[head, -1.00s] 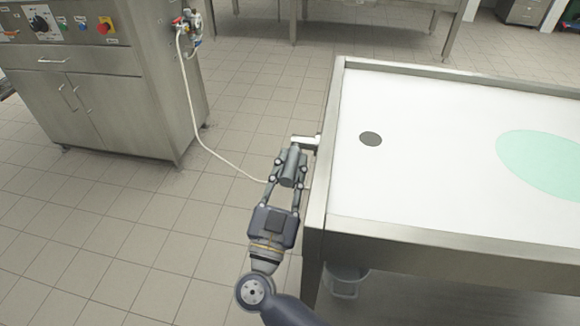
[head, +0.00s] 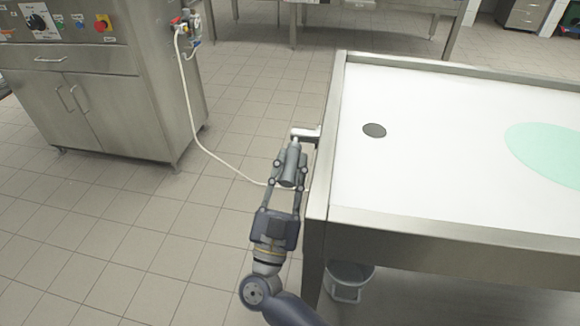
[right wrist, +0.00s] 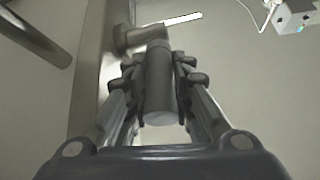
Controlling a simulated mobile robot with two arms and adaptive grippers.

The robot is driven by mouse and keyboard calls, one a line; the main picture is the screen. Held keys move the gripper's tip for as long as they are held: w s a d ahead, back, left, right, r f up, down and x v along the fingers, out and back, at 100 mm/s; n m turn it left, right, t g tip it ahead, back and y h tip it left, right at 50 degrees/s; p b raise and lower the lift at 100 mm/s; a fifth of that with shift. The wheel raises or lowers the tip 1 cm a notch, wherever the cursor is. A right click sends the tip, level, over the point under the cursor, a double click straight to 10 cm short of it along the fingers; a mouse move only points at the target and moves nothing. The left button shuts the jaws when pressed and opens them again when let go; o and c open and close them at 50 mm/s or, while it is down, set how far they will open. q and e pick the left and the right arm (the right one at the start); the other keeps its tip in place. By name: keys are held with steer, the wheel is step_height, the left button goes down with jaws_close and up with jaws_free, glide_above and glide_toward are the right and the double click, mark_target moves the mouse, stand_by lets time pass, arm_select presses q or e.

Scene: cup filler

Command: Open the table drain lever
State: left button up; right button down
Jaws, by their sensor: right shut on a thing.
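The table drain lever (head: 291,165) is a dark grey cylindrical handle on a light metal fitting (head: 305,134) at the left side of the white-topped table (head: 323,180). My right gripper (head: 288,180) is shut on this handle, with one finger on each side of it. In the right wrist view the handle (right wrist: 160,85) sits between the fingers, joined at its top to a metal pipe elbow. A dark round drain hole (head: 374,130) is in the tabletop near the lever. My left gripper is in neither current view.
A steel cabinet (head: 105,110) with knobs stands at the back left. A pale hose (head: 200,145) runs from it across the tiled floor towards the lever. A bucket (head: 347,280) stands under the table's near corner. A green oval patch (head: 550,150) marks the tabletop.

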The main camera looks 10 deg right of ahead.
steer(key=c, duration=1.4)
jaws_free()
steer(key=shift+s+f, duration=0.1)
steer(key=v, duration=1.2)
